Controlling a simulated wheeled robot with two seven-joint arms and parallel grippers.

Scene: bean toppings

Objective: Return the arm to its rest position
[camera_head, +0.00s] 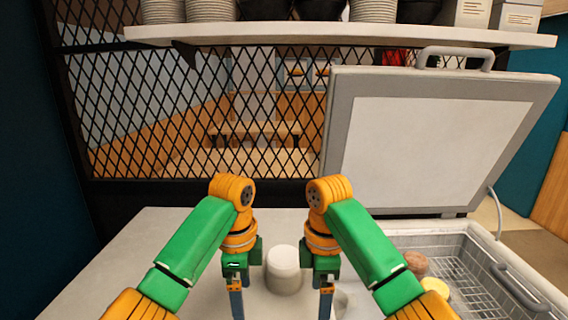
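My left gripper (237,304) points down over the white counter, left of centre. My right gripper (326,304) points down at about the same height, right of centre. Both arms are bent at the wrist and look nearly mirrored. I see the grippers edge-on, and their tips are cut off by the lower edge, so I cannot tell whether they are open or shut. No held object shows at either one. A white round container (284,268) stands on the counter between the two grippers.
An open chest (470,232) with a wire basket stands at the right, its lid (430,140) raised. A brown round item (416,264) and a yellow one (436,287) lie inside. A shelf (340,34) with stacked bowls hangs above. The counter (130,262) is clear at left.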

